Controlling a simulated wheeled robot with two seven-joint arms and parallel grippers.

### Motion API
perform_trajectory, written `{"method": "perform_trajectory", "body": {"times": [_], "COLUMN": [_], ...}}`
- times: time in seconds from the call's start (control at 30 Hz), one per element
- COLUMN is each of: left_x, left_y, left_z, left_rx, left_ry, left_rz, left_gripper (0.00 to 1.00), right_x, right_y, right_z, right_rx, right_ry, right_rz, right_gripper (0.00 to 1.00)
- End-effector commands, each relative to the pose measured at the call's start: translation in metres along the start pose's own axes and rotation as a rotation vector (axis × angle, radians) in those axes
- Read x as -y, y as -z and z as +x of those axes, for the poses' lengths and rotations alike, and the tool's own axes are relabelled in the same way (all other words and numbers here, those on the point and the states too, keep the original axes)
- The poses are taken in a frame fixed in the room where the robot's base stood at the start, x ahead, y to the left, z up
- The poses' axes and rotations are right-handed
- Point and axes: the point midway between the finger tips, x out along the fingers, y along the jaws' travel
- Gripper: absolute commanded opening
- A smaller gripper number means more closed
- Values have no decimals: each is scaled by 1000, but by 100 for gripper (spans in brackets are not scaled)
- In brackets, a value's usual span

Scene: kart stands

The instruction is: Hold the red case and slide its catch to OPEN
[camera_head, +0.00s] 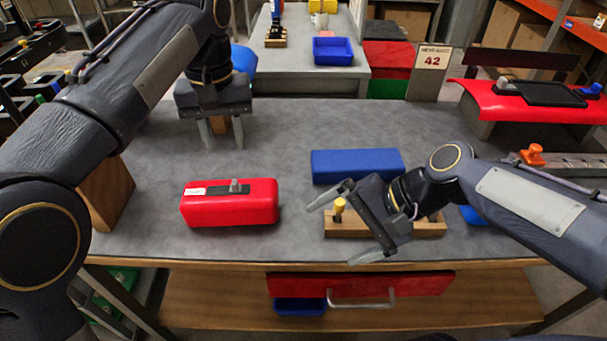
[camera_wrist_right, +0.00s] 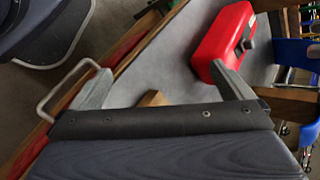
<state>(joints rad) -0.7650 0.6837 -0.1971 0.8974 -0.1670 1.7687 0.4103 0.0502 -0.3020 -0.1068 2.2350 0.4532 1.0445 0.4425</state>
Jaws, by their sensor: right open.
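The red case (camera_head: 230,210) lies on the grey table at the left, apart from both grippers. A dark strip on its top carries a grey catch (camera_head: 236,186), right of the strip's middle. A small pale label (camera_head: 195,191) is at the strip's left end; its text is too small to read. The case also shows in the right wrist view (camera_wrist_right: 222,38). My left gripper (camera_head: 223,146) points down beyond the case, fingers apart. My right gripper (camera_head: 347,226) is open and empty, right of the case, in front of a wooden block; it also shows in its wrist view (camera_wrist_right: 158,70).
A blue block (camera_head: 356,164) lies behind my right gripper. The wooden block (camera_head: 340,229) with a yellow-topped peg (camera_head: 339,207) is partly hidden by that gripper. A wooden piece (camera_head: 108,195) stands left of the case. A red drawer (camera_head: 290,287) hangs under the table's front edge.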

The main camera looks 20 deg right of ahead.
Motion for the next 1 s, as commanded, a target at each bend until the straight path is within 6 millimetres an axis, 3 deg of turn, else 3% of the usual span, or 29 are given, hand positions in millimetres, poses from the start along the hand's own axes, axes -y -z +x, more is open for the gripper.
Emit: {"method": "perform_trajectory", "body": {"times": [0.2,0.4,0.57,0.73,1.0], "left_x": [0,0,0,0,0], "left_y": [0,0,0,0,0], "left_z": [0,0,0,0,0], "left_rx": [0,0,0,0,0], "left_ry": [-1,-1,-1,-1,-1], "left_rz": [0,0,0,0,0], "left_gripper": [36,36,36,36,36], "right_x": [52,81,90,95,109], "right_y": [41,74,87,85,70], "right_z": [22,39,46,59,104], "right_rx": [226,359,405,416,416], "right_ry": [77,110,120,120,116], "right_rz": [547,879,991,1010,1006], "right_gripper": [100,100,100,100,100]}}
